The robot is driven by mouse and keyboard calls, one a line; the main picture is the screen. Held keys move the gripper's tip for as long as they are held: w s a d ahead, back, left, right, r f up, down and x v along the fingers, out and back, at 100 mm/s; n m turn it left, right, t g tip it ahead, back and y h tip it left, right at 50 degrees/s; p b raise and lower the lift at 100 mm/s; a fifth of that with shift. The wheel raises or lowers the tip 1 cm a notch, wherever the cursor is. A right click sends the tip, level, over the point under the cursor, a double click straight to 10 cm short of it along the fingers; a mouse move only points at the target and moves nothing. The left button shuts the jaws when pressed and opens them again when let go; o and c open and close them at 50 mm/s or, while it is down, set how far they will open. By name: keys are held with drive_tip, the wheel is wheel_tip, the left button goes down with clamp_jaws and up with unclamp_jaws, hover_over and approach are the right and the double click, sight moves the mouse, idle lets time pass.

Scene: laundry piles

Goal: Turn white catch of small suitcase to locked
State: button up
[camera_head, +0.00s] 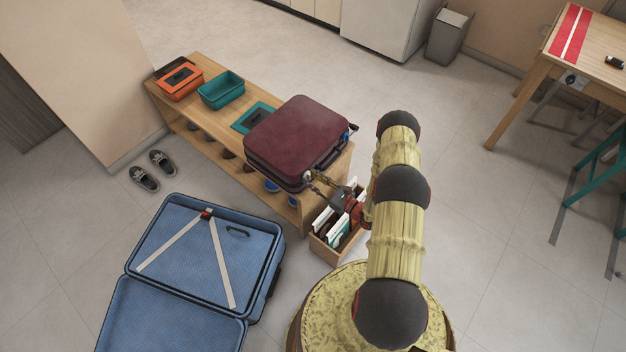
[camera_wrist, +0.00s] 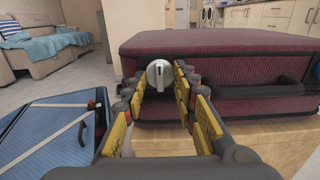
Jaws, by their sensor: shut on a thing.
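The small suitcase (camera_head: 298,140) is dark red and lies closed on the right end of a low wooden bench. It fills the upper right of the wrist view (camera_wrist: 230,45). Its white catch (camera_wrist: 159,75), a round knob with a raised bar, is on the front side near the left corner. The bar stands roughly upright, slightly tilted. My gripper (camera_wrist: 162,82) has its yellow-padded fingers on both sides of the catch and is shut on it. In the head view my gripper (camera_head: 312,181) is at the suitcase's near corner, and the catch is hard to make out.
A wooden bench (camera_head: 222,120) carries an orange box (camera_head: 181,88) and teal bins (camera_head: 221,90). An open blue suitcase (camera_head: 190,250) lies on the floor at left. A wooden crate with files (camera_head: 323,250) stands below my arm. Open floor lies to the right.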

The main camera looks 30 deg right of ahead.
drive_tip(key=shift+c, duration=0.5)
drive_tip(key=shift+m, duration=0.3)
drive_tip(key=m, duration=0.3)
drive_tip(key=shift+m+b, duration=0.3)
drive_tip(key=m, duration=0.4)
drive_tip(key=shift+m, duration=0.3)
drive_tip(key=m, duration=0.4)
drive_tip(key=shift+b, duration=0.35)
drive_tip(key=m, duration=0.5)
drive_tip(key=shift+r, duration=0.1)
drive_tip(key=o, duration=1)
